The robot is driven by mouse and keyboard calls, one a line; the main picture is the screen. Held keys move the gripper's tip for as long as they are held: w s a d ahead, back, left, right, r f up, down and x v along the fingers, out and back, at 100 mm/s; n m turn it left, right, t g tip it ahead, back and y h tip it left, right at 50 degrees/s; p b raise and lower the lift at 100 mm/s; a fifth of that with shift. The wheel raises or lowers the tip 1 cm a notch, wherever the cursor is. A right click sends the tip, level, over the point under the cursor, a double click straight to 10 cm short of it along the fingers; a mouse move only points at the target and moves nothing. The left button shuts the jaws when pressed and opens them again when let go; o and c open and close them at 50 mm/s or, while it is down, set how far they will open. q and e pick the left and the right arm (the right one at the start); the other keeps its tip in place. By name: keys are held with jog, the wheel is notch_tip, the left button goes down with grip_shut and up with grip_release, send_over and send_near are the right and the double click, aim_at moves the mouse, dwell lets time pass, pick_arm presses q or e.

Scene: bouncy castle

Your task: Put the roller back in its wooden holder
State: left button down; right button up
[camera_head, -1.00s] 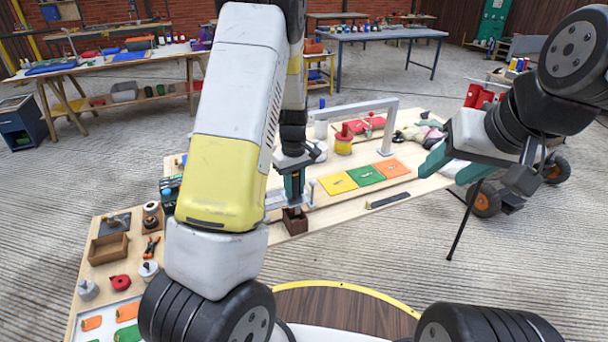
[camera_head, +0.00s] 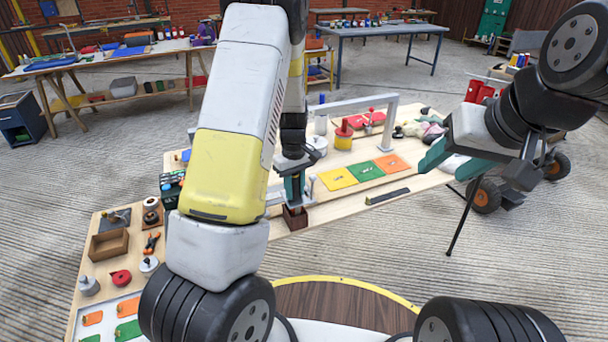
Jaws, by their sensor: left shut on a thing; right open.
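My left gripper (camera_head: 294,190) points down over the front middle of the wooden table and is shut on a slim dark thing, apparently the roller (camera_head: 302,184). Most of the roller is hidden by the teal fingers and my forearm. Directly below the fingers stands a small dark brown wooden holder (camera_head: 295,219). The roller's lower end is at or just above the holder's top; I cannot tell whether it is inside. My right gripper (camera_head: 450,172) is open and empty, off the table's right side.
Yellow, green and orange panels (camera_head: 365,172) lie right of the holder, with a dark strip (camera_head: 388,196) in front. A grey arch frame (camera_head: 385,125) stands behind. A wooden box (camera_head: 109,244) and pliers (camera_head: 151,243) lie at the left. The front right table area is fairly clear.

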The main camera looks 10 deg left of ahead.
aim_at(295, 199)
pick_arm(q)
jog(key=shift+f, duration=0.3)
jog(key=shift+f, duration=0.85)
jog(key=shift+f, duration=0.2)
dwell(0.3)
jog(key=shift+f, duration=0.7)
jog(key=c, duration=1.1)
grip_release()
jog(key=shift+o, duration=0.3)
